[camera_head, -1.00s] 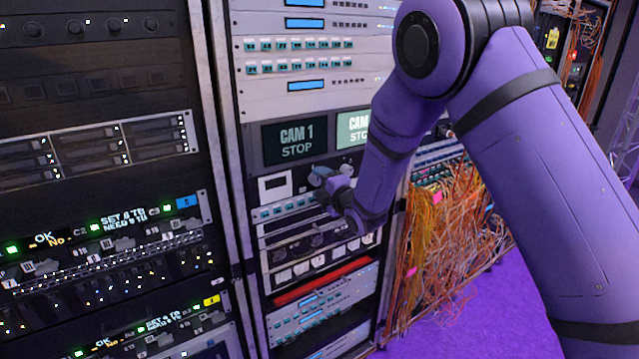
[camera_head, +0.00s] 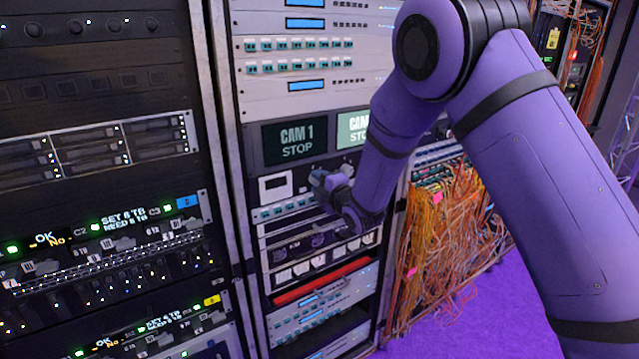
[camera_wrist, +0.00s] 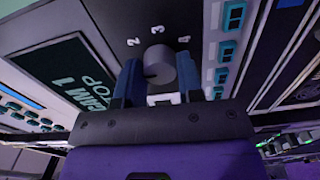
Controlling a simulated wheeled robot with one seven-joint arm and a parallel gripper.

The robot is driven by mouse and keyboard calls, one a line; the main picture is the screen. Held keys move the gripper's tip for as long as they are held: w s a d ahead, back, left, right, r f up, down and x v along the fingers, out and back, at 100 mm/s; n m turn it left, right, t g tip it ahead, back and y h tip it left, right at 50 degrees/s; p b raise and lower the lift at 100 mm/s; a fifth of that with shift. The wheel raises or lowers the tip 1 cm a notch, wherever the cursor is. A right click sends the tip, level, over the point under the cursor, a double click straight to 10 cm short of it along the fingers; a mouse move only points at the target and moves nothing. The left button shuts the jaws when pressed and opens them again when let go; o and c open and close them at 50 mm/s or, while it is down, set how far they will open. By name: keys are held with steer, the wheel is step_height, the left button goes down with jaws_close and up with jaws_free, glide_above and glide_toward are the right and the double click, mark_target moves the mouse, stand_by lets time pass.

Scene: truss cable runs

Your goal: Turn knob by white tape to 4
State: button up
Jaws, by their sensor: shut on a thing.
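A round grey knob (camera_wrist: 160,64) stands out from a dark panel in the wrist view, with the white numbers 2, 3 and 4 printed around it. My gripper (camera_wrist: 157,82) has one finger on each side of the knob and is shut on it. A white patch (camera_wrist: 164,99), perhaps the white tape, shows partly between the fingers, beside the knob. Which number the knob points at is not clear. In the head view my gripper (camera_head: 322,181) is at the middle rack, below the CAM 1 STOP screen (camera_head: 296,141), and hides the knob.
A row of teal buttons (camera_wrist: 226,50) runs close beside the knob. Loose orange cables (camera_head: 455,225) hang to the right of my gripper. A dark rack (camera_head: 90,100) stands at the left. The purple floor (camera_head: 490,310) is clear at lower right.

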steer(key=m, duration=2.9)
steer(key=shift+f, duration=0.1)
steer(key=shift+m, duration=0.4)
steer(key=o, duration=0.9)
steer(key=v, duration=1.1)
steer(key=shift+w, duration=0.1)
